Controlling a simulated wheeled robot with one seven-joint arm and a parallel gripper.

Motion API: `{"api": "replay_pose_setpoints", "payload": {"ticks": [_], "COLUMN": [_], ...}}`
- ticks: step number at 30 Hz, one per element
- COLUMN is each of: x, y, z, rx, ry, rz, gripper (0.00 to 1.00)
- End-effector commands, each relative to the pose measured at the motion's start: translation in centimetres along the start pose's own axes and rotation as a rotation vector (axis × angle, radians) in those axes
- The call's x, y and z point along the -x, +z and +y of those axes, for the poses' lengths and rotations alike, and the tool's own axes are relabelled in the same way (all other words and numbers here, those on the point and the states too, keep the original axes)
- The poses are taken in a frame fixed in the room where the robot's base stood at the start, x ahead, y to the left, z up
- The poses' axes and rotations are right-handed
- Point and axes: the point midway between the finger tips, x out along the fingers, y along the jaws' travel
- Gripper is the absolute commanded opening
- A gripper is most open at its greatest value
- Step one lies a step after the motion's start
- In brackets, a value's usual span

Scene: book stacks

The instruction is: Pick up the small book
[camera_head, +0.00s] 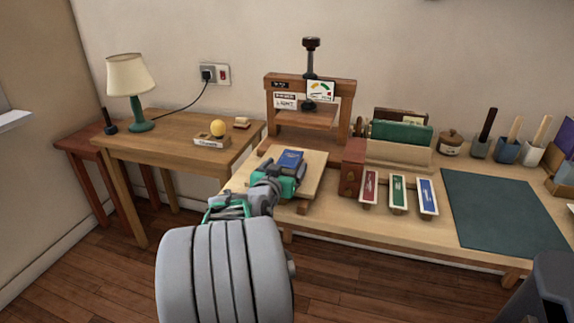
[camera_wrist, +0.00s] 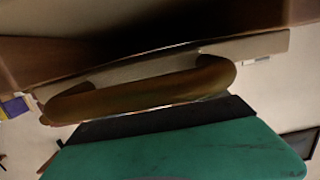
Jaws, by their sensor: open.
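The small blue book (camera_head: 291,158) lies on a pale wooden board (camera_head: 316,165) at the front left of the long workbench. My gripper (camera_head: 287,171) is at the near side of the book, with its green and grey body low over the board. Its jaws are open, and the grey fingers appear to reach toward both sides of the book. The near end of the book is hidden by my gripper. I cannot tell whether the fingers touch it. The wrist view shows my gripper's green part (camera_wrist: 180,150) but no clear view of the book.
A wooden press (camera_head: 310,90) stands behind the board. A reddish-brown block (camera_head: 353,167) and red, green and blue labelled strips are to the right. Green books (camera_head: 402,136) stand in a holder behind them. A dark green mat (camera_head: 500,212) lies clear at far right. A side table with lamp (camera_head: 130,80) is left.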

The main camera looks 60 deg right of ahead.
Motion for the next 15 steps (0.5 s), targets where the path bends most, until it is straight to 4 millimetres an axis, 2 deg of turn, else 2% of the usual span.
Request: {"api": "replay_pose_setpoints", "payload": {"ticks": [3,6,12,15], "x": [-2.3,-3.3,-3.4,-3.4], "y": [0.4,0.3,0.1,0.1], "z": [0.0,-0.1,-0.3,-0.3], "rx": [0.0,0.0,0.0,0.001], "ry": [0.001,0.0,-0.005,-0.005], "rz": [-0.002,-0.002,-0.001,-0.001], "gripper": [0.82,0.82,0.82,0.75]}}
